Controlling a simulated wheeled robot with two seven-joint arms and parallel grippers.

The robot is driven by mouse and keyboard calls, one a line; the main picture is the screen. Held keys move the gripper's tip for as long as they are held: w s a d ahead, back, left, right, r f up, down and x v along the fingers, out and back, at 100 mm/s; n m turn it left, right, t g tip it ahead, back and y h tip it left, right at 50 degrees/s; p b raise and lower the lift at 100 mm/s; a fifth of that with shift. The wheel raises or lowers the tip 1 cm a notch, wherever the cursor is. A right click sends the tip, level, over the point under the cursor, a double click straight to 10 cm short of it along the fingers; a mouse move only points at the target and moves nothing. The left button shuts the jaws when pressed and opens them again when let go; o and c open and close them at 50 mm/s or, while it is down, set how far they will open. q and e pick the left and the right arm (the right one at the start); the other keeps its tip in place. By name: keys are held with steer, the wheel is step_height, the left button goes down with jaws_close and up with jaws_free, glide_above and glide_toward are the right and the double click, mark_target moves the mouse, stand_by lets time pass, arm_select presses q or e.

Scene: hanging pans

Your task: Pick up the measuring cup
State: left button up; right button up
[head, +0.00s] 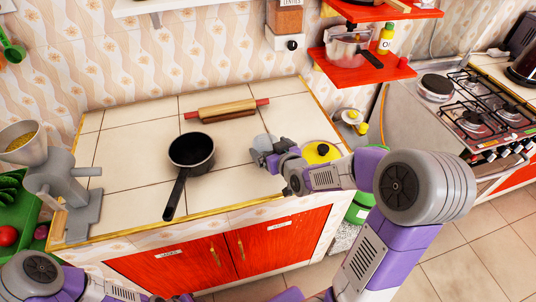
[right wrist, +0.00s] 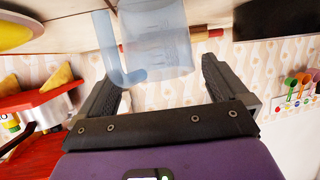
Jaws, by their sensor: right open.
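The measuring cup (right wrist: 165,48) is see-through pale blue with a curved handle (right wrist: 105,45) on its left in the right wrist view. It stands on the tiled counter. In the head view the cup (head: 263,141) is partly hidden by my right gripper (head: 262,159). In the right wrist view, my right gripper (right wrist: 160,74) is open, with its two dark fingers apart. The cup lies ahead, between the fingertip directions. I cannot tell whether the fingers touch it. My left gripper is out of view.
A black frying pan (head: 191,152) sits left of the cup, its handle towards the front edge. A rolling pin (head: 227,109) lies behind. A grey grinder (head: 65,180) stands at the left edge. Red shelves (head: 362,72) hang above right.

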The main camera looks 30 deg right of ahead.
steer(key=shift+w+f, duration=0.15)
steer(key=shift+w, duration=0.25)
steer(key=c, duration=1)
